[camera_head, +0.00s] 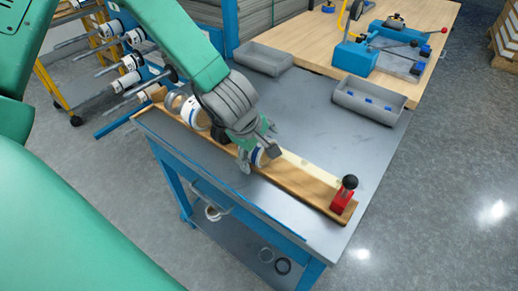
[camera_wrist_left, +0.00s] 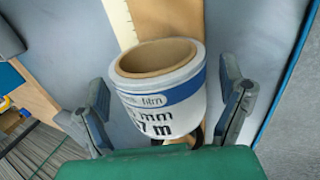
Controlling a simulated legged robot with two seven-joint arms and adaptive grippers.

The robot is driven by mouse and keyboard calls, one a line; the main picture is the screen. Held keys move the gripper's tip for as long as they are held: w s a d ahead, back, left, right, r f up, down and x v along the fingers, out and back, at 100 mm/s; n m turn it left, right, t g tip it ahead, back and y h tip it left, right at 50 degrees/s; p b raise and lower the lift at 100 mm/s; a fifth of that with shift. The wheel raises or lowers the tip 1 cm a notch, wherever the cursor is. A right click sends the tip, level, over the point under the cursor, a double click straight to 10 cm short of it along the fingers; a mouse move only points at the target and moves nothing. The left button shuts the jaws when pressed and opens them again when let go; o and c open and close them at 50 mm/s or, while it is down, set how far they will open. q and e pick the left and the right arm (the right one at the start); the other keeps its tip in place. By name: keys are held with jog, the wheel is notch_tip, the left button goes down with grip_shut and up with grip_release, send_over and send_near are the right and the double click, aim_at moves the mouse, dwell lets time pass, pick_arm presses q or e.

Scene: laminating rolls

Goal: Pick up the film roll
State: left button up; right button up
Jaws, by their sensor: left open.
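The film roll (camera_wrist_left: 165,100) is white with a blue band, printed lettering and a brown cardboard core. The gripper hides much of the roll there. Another white roll (camera_head: 195,112) lies further left on the board. My right gripper is not in view.
The wooden board (camera_head: 300,184) runs along the grey table (camera_head: 345,150), with a red black-knobbed clamp (camera_head: 345,193) at its right end. Two grey bins (camera_head: 370,101) (camera_head: 263,59) stand at the back. A rack of rolls (camera_head: 127,62) is at the left.

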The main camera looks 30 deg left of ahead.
pick_arm(q)
jog(key=shift+s+a, duration=0.1)
jog(key=shift+a, duration=0.2)
jog(key=shift+d, duration=0.15)
jog(key=c, duration=1.3)
jog(key=shift+d+r, duration=0.1)
jog(key=shift+d, duration=0.25)
jog(key=shift+r, duration=0.15)
jog(key=r+p, duration=0.1)
jog(key=r, duration=0.2)
jog(key=r+p, duration=0.1)
jog(key=r, duration=0.1)
jog(key=r+p, duration=0.1)
jog(key=r, duration=0.2)
jog(key=shift+a+r, duration=0.3)
jog(key=shift+r, duration=0.05)
jog(key=shift+d+r+p, duration=0.1)
jog(key=shift+r+p, duration=0.25)
jog(key=shift+p, duration=0.05)
jog(key=shift+d+r, duration=0.15)
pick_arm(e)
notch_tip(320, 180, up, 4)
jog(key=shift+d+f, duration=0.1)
